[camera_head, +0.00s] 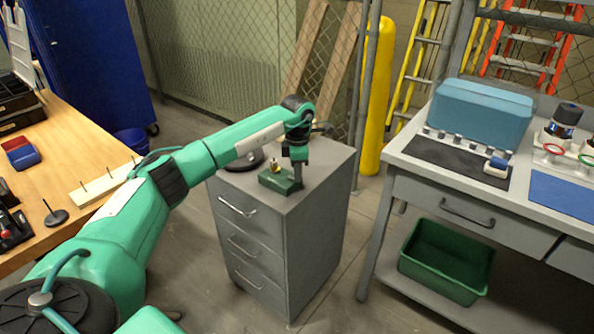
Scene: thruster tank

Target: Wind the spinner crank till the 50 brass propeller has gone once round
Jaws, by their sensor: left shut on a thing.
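The spinner is a small green device (276,183) on top of the grey drawer cabinet (240,262). A small brass-coloured piece, seemingly the brass propeller (274,164), shows at its upper left. My left arm reaches in from the left, and my left gripper (298,173) points down at the right side of the spinner. It is shut on the crank, which is mostly hidden by the gripper. The propeller's marking and exact angle are too small to read. My right gripper is not in view.
A dark round disc (245,162) lies on the cabinet behind my forearm. A wooden bench (85,160) stands at left. A grey workbench (450,188) at right bears a blue case (482,108), with a green bin (447,262) below. Floor shows between cabinet and workbench.

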